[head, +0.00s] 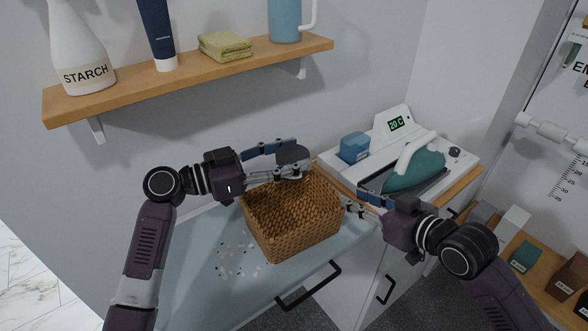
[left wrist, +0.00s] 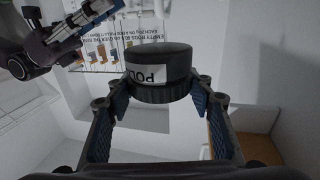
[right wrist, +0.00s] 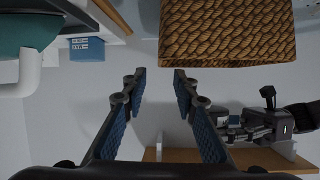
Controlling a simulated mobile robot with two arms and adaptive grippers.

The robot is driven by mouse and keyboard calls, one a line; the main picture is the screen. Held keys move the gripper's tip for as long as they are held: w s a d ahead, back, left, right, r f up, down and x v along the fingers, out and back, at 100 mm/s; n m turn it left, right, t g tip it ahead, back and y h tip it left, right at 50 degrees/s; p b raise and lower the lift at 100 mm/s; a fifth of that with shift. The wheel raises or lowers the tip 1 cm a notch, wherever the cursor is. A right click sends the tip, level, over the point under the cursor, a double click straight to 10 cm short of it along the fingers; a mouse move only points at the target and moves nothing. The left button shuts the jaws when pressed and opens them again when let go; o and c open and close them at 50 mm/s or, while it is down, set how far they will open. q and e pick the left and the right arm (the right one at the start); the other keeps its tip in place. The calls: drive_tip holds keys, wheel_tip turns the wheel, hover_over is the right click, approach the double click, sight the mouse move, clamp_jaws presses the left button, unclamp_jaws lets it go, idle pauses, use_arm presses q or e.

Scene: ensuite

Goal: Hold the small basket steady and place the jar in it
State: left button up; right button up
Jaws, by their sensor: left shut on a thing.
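The small basket (head: 290,225) is woven brown wicker and stands upright and open on the pale blue counter. It also shows at the top of the right wrist view (right wrist: 228,35). My left gripper (head: 300,157) is shut on the jar (head: 290,153), a dark round jar with a pale label partly reading "POL" in the left wrist view (left wrist: 158,65). The jar is held above the basket's back rim. My right gripper (head: 352,203) is open and empty beside the basket's right wall, fingertips close to it; contact is unclear.
A wooden shelf (head: 200,80) with a starch bottle, tube, folded cloth and blue jug runs above. White pieces (head: 235,262) lie on the counter left of the basket.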

sight(335, 190)
drive_tip(key=x, duration=1.1)
drive_tip(key=shift+w+a+f, duration=0.1)
drive_tip(key=shift+w+f, duration=0.1)
drive_tip(key=shift+w, duration=0.05)
clamp_jaws()
